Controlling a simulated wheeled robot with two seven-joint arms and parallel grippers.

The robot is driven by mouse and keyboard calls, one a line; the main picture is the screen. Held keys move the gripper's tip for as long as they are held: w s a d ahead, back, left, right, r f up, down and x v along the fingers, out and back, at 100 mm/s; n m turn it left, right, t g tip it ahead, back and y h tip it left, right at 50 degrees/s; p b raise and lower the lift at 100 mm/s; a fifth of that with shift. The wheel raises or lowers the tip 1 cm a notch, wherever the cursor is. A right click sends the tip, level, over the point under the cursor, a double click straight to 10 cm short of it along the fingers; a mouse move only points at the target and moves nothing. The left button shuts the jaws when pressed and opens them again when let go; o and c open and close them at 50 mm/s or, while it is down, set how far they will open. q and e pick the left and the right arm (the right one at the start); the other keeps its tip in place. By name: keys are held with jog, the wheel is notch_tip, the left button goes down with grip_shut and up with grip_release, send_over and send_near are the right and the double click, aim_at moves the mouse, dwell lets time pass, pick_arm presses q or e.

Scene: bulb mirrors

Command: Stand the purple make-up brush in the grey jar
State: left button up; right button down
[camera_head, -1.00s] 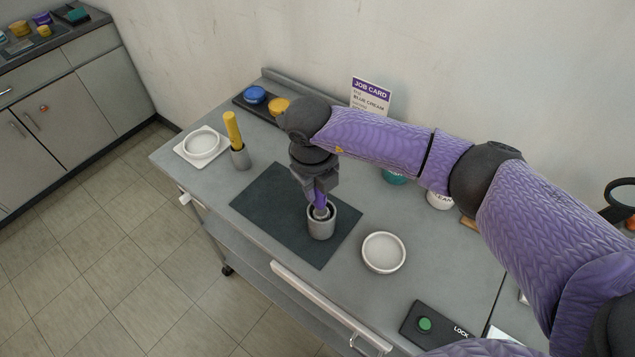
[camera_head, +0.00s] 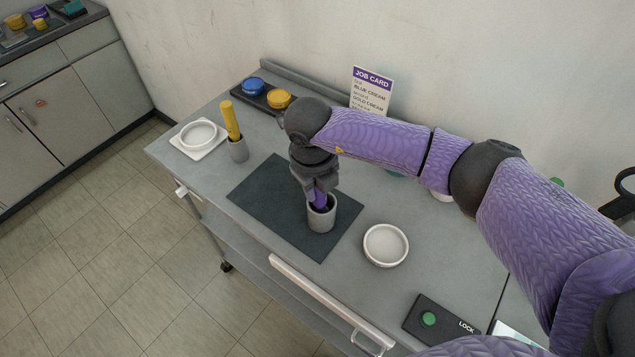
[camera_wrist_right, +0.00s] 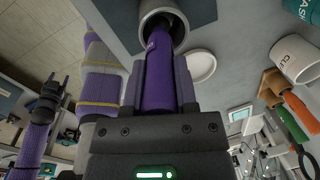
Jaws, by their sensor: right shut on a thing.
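The purple make-up brush (camera_wrist_right: 158,75) is held in my right gripper (camera_head: 319,189); in the wrist view its purple handle lies between the fingers. Its far end is inside the mouth of the grey jar (camera_head: 321,218), which stands on the dark mat. The jar also shows in the right wrist view (camera_wrist_right: 178,14). The brush's lower end is hidden by the jar wall, so I cannot tell whether it touches the bottom. My left gripper is not in the head view.
A white round dish (camera_head: 386,246) is right of the jar. A smaller grey cup (camera_head: 238,150) with a yellow handle (camera_head: 230,119) stands left of the dark mat (camera_head: 258,203). A job card (camera_head: 371,91) stands at the back. A black lock box (camera_head: 440,322) sits front right.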

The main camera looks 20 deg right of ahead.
jog(key=shift+c, duration=1.6)
grip_release()
jog(key=shift+r, duration=0.1)
jog(key=r, duration=0.6)
jog(key=a+r+p, duration=0.1)
jog(key=r, duration=0.2)
jog(key=shift+s+r, duration=0.35)
jog(key=shift+r, duration=0.05)
